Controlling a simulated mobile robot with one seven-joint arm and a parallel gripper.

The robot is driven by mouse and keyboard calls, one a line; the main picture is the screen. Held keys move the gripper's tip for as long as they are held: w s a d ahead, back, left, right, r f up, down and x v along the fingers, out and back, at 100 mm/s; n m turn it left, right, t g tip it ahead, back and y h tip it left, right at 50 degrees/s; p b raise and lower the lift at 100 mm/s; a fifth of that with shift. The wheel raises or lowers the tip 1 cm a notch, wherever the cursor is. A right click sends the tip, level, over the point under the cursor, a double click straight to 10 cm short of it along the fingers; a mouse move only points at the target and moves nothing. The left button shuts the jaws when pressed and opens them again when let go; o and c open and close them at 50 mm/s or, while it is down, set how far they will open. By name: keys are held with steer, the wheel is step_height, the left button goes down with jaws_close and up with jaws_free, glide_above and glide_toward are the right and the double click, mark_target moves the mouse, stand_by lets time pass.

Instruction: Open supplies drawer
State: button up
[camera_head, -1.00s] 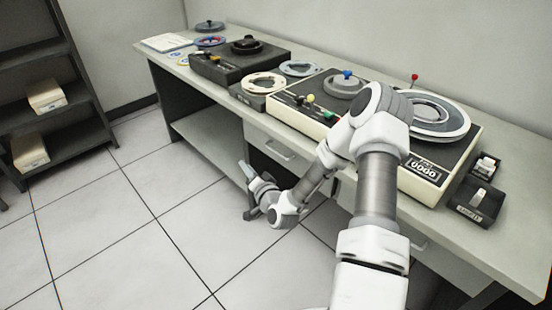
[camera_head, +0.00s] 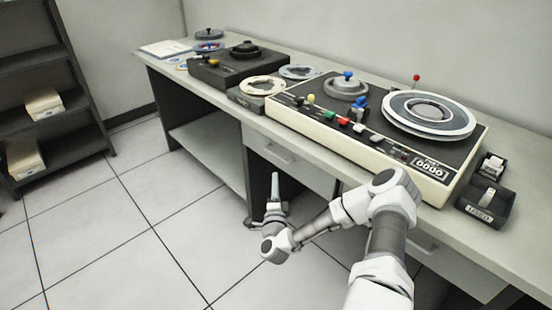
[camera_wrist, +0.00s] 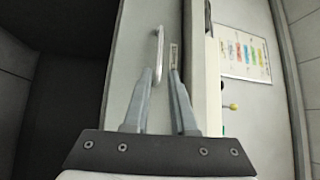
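The grey desk drawer (camera_head: 300,168) with a bar handle (camera_head: 271,152) is shut, under the desktop left of centre. In the wrist view, turned sideways, its pale front (camera_wrist: 137,50) carries the handle (camera_wrist: 158,45) and a small label (camera_wrist: 173,53) too small to read, so I cannot tell whether it is the supplies drawer. My gripper (camera_head: 274,180) is below and in front of this drawer, fingers pointing toward it. In the wrist view my gripper (camera_wrist: 160,76) is open and empty, with a gap between the fingertips, which appear short of the handle.
The desktop (camera_head: 222,96) holds a large cream console (camera_head: 355,141), a dark reel machine (camera_head: 215,70) and a small black holder (camera_head: 487,203). Another drawer handle (camera_head: 421,243) shows at right. An open dark bay lies left of the drawer. Shelves (camera_head: 60,128) stand at far left; the floor between is clear.

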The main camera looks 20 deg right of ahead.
mark_target(276, 156)
steer(key=b+x, duration=0.2)
steer(key=x, duration=1)
steer(key=shift+w, duration=0.15)
jaws_close()
stand_by(0.9)
